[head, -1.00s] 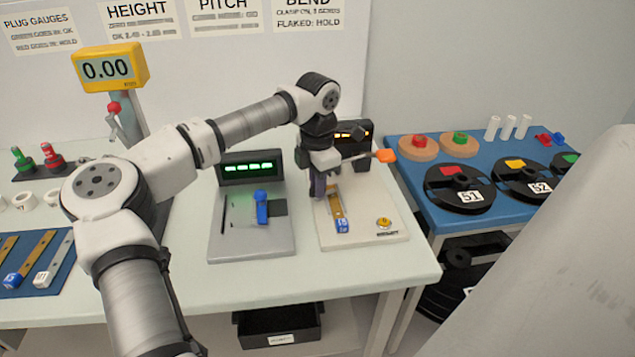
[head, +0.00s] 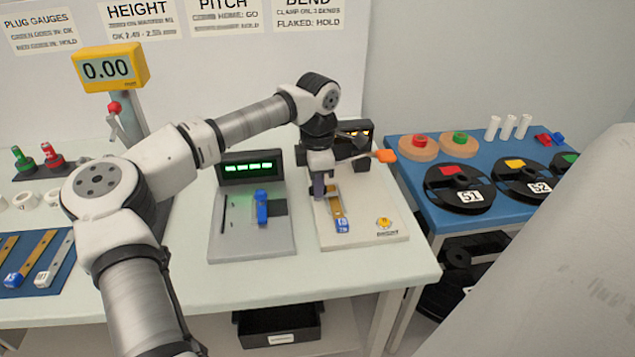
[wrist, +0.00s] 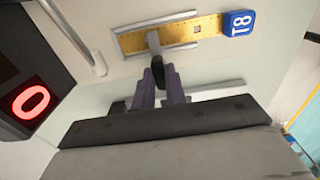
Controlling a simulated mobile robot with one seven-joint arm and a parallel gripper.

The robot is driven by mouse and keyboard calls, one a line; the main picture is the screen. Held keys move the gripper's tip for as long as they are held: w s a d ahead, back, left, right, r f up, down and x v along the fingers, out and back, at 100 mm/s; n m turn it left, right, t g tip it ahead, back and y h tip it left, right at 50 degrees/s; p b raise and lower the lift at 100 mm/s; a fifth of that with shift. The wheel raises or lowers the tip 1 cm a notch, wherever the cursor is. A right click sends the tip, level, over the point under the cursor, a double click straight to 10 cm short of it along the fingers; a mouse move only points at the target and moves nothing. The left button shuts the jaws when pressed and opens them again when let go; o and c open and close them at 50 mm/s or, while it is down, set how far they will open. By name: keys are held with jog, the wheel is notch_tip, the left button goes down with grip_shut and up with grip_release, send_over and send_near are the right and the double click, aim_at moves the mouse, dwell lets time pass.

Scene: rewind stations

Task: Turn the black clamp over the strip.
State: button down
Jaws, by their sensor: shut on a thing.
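The strip (wrist: 180,36) is yellow with a blue T8 tag (wrist: 238,23) at its right end, and lies in a metal-edged channel in the wrist view. In the head view the strip (head: 338,203) shows below my gripper (head: 319,188). The black clamp (wrist: 158,70) has a dark grip and a pale metal tongue that reaches over the strip's left part. My gripper (wrist: 162,86) is shut on the clamp's dark grip, with its purple fingers on either side. In the head view my gripper hides the clamp.
The strip's station has a cream base (head: 392,228), a yellow button (head: 384,222) and an orange-tipped lever (head: 386,156) to the right. Its dark display (wrist: 30,102) shows a red 0 in the wrist view. A grey station with a blue block (head: 262,206) stands left.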

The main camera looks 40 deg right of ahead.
jog(key=c, duration=1.4)
grip_release()
jog(key=shift+c, duration=0.2)
notch_tip(320, 180, up, 14)
jog(key=b, duration=0.1)
